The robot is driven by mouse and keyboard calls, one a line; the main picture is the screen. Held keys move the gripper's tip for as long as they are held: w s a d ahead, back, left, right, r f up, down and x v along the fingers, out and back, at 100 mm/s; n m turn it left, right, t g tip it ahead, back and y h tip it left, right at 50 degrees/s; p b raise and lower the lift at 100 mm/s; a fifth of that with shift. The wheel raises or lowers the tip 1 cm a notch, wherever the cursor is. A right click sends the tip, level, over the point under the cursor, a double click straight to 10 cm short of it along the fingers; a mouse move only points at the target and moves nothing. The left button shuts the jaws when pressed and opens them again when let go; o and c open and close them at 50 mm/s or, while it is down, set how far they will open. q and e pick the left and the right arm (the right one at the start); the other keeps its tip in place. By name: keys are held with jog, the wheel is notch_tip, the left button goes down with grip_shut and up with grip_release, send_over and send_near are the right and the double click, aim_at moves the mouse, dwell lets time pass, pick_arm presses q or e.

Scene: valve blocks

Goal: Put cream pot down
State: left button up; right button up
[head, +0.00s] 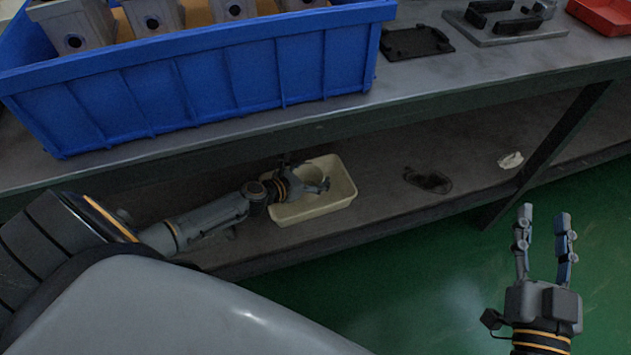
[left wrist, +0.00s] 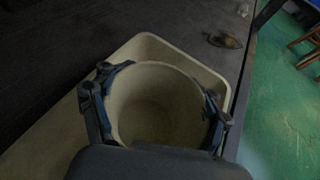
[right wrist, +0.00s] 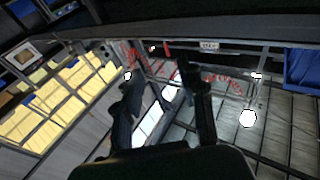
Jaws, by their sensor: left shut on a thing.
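The cream pot (left wrist: 155,105) is a round, open-topped pot, upright in the left wrist view. It sits within the outline of a cream tray (left wrist: 217,82); I cannot tell whether its base touches the tray floor. My left gripper (left wrist: 157,108) is shut on the pot, one finger on each side. In the head view my left gripper (head: 316,186) reaches over the cream tray (head: 318,208) on the lower shelf, and the pot (head: 309,173) is partly hidden by it. My right gripper (head: 545,225) is open and empty above the green floor.
A blue crate (head: 230,85) with several grey valve blocks stands on the bench above. The lower shelf (head: 385,150) holds a dark patch (head: 428,180) and a crumpled pale scrap (head: 511,160). A bench leg (head: 550,145) stands right of them. Black fixtures (head: 415,42) and a red tray (head: 605,14) are on top.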

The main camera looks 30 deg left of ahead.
aim_at(317, 180)
pick_arm(q)
notch_tip(317, 180, down, 2)
jog(key=shift+a+f+b, duration=0.1)
jog(key=shift+b, duration=0.7)
jog(key=shift+f+b, duration=0.5)
pick_arm(e)
jog(key=s+r+t+y, duration=0.3)
jog(key=s+r+t, duration=0.3)
jog(key=r, duration=0.4)
jog(key=shift+r+t, duration=0.2)
jog(key=shift+t, duration=0.6)
jog(key=shift+s+d, duration=0.1)
jog(key=shift+s, duration=0.05)
